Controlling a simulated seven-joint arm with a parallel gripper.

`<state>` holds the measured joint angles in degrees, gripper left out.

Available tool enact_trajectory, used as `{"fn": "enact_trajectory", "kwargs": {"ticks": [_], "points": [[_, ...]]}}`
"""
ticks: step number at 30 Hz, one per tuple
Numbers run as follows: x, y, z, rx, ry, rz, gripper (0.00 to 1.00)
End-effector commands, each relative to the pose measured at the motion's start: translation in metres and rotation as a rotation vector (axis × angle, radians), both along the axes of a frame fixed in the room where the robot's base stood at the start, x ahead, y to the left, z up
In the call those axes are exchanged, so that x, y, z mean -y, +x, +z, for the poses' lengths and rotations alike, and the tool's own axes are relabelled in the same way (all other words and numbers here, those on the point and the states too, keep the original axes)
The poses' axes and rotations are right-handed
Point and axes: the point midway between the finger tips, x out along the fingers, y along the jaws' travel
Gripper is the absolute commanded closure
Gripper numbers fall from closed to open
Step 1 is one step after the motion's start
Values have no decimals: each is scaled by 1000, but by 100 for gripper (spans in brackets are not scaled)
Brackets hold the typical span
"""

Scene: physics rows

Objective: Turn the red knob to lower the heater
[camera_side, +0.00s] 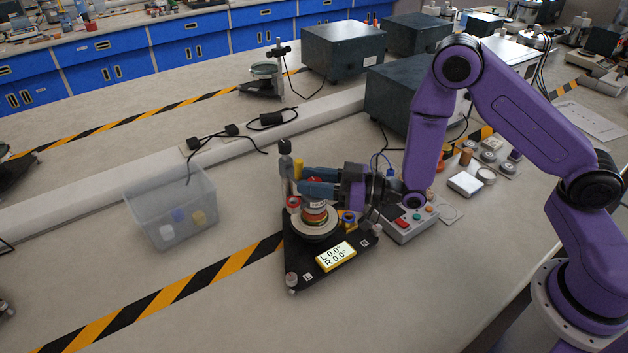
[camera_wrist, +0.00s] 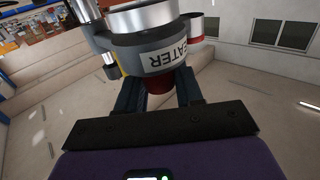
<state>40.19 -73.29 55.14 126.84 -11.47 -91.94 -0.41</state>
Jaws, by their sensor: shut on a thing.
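The red knob (camera_wrist: 158,84) shows dark red in the wrist view, just under a grey round housing, the heater (camera_wrist: 135,62), with a HEATER label. My gripper (camera_wrist: 160,92) has one finger on each side of the knob and is shut on it. In the side view my gripper (camera_side: 308,181) reaches in from the right at the top of a round stack on a black triangular base (camera_side: 298,262). The fingers largely hide the knob there. A yellow-framed display (camera_side: 335,256) on the base reads L 0.0° and R 0.0°.
A clear bin (camera_side: 172,210) with small coloured items stands to the left. A grey control box (camera_side: 410,224) with coloured buttons sits close on the right. A dark post (camera_side: 285,160) rises behind the base. The bench at front left is clear, with striped tape.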

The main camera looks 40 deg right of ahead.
Motion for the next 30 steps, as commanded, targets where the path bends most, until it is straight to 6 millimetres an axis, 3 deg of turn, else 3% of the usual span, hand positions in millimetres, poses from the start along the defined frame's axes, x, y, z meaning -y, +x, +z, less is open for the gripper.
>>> {"fn": "enact_trajectory", "kwargs": {"ticks": [30], "points": [[-3, -1, 0, -1, 1, -819, 94]]}}
